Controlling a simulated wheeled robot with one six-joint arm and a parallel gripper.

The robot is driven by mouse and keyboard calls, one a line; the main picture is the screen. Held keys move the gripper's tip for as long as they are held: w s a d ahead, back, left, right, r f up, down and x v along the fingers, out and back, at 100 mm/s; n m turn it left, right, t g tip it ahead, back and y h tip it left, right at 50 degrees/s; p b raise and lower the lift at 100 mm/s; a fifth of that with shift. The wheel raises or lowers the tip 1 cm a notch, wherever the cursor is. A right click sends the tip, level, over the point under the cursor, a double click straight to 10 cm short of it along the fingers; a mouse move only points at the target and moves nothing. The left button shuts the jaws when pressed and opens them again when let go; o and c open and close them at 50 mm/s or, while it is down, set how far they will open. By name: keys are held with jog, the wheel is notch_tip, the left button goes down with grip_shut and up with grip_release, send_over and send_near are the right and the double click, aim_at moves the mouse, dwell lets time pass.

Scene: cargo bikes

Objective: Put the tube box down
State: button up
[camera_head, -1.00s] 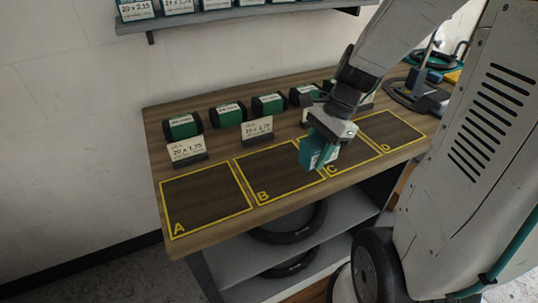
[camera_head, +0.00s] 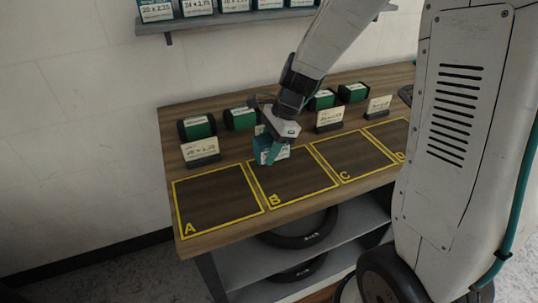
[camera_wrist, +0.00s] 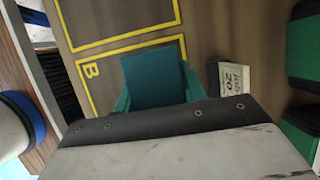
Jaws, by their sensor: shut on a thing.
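The teal tube box (camera_head: 268,152) is held in my gripper (camera_head: 276,146) over the back part of the yellow-outlined square B (camera_head: 296,184). My gripper is shut on it and points down. In the wrist view the box (camera_wrist: 153,78) sits between the two teal fingers, with the yellow outline and letter B (camera_wrist: 91,70) to its left. Whether the box touches the bench top cannot be told.
Squares A (camera_head: 214,204), C (camera_head: 352,156) and D (camera_head: 392,135) are empty. Label cards such as one behind A (camera_head: 201,150) and green-and-black boxes (camera_head: 197,127) line the back of the wooden bench. A shelf of boxes (camera_head: 230,20) hangs above.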

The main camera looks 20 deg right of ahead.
jog(key=shift+f, duration=1.2)
jog(key=shift+f, duration=0.15)
jog(key=o, duration=1.1)
jog(key=v, duration=1.1)
jog(key=shift+d+r, duration=0.1)
jog(key=shift+r, duration=0.3)
jog(key=shift+s+d+r+n+t+h, duration=0.15)
jog(key=shift+s+r+n+h, duration=0.85)
jog(key=shift+s+n, duration=2.5)
jog(key=shift+s+a+r+n+t+h, duration=0.1)
jog(key=shift+s+r+n+t+h, duration=0.3)
jog(key=shift+s+r+n, duration=2.85)
jog(key=shift+s+d+f+n+t+h, duration=0.1)
jog(key=shift+s+f+n+h, duration=0.6)
jog(key=shift+s+n, duration=3)
